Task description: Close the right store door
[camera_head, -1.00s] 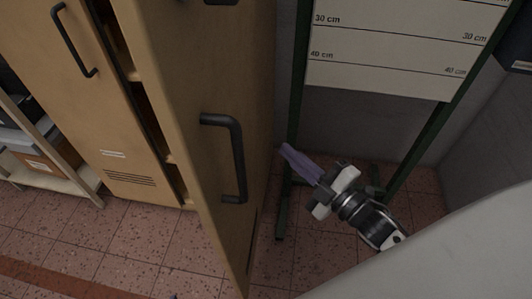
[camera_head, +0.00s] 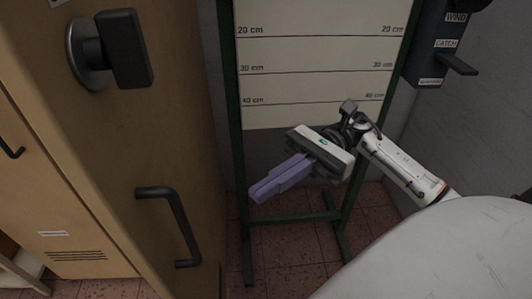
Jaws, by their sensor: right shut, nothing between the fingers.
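The right store door (camera_head: 100,150) is a wooden door standing open at the left, its face turned toward my right side. It carries a black bar handle (camera_head: 178,222) low down and a black knob or latch (camera_head: 122,48) on a round plate higher up. My right gripper (camera_head: 258,193) has purple fingers, which are shut with nothing between them. It is to the right of the door, apart from the handle, in front of the measuring board. My left gripper is not in view.
A white measuring board (camera_head: 315,65) with centimetre lines stands on a green frame (camera_head: 237,165) behind my right gripper. A dark box with a lever and labels (camera_head: 440,45) is on the wall at upper right. Another wooden door (camera_head: 62,215) is at far left. Tiled floor shows below.

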